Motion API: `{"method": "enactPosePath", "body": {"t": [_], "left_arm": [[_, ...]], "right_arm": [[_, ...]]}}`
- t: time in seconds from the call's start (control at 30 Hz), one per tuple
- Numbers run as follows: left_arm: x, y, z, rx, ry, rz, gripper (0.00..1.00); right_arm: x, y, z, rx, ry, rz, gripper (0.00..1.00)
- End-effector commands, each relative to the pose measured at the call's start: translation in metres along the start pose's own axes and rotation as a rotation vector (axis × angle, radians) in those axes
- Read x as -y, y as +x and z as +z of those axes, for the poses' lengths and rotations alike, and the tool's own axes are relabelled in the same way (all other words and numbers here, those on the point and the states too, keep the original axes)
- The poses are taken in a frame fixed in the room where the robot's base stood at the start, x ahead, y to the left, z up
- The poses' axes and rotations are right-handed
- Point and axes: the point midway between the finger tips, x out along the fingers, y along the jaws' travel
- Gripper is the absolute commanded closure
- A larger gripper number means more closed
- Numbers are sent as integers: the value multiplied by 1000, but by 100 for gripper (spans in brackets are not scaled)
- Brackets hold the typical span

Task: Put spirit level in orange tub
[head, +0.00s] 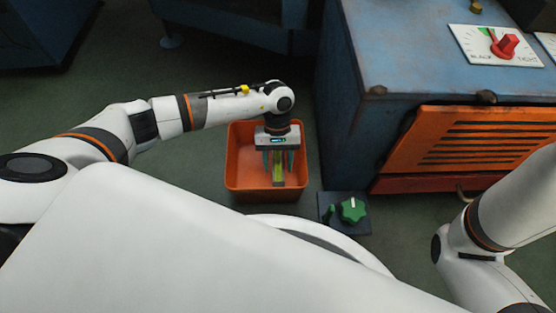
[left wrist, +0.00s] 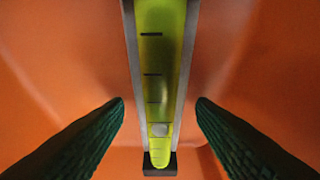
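The orange tub (head: 240,178) stands on the floor, and its orange inside fills the left wrist view (left wrist: 60,70). The spirit level (head: 278,176) has a yellow-green vial strip with dark marks, grey side rails and a dark end. It is inside the tub's outline, between my left fingers, and runs down the middle of the left wrist view (left wrist: 160,80), narrowing away from the camera. My left gripper (head: 278,170) points down into the tub. Its dark green fingers (left wrist: 160,105) are spread, with a gap on each side of the level. My right gripper is out of view.
A blue cabinet (head: 345,100) with an orange louvred panel (head: 480,145) stands close to the tub's right. Floor to the tub's left is clear.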

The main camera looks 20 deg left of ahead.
Motion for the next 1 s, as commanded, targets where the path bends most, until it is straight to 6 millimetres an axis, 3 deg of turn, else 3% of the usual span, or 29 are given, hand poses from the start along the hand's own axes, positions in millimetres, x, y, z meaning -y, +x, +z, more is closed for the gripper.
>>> {"method": "enactPosePath", "body": {"t": [0.27,0.7,1.0], "left_arm": [[0,-7,-2,1,0,0,49],[0,-96,-3,2,0,0,49],[0,-122,-1,0,-1,0,49]], "right_arm": [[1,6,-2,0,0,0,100],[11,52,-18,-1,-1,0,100],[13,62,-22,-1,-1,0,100]]}}
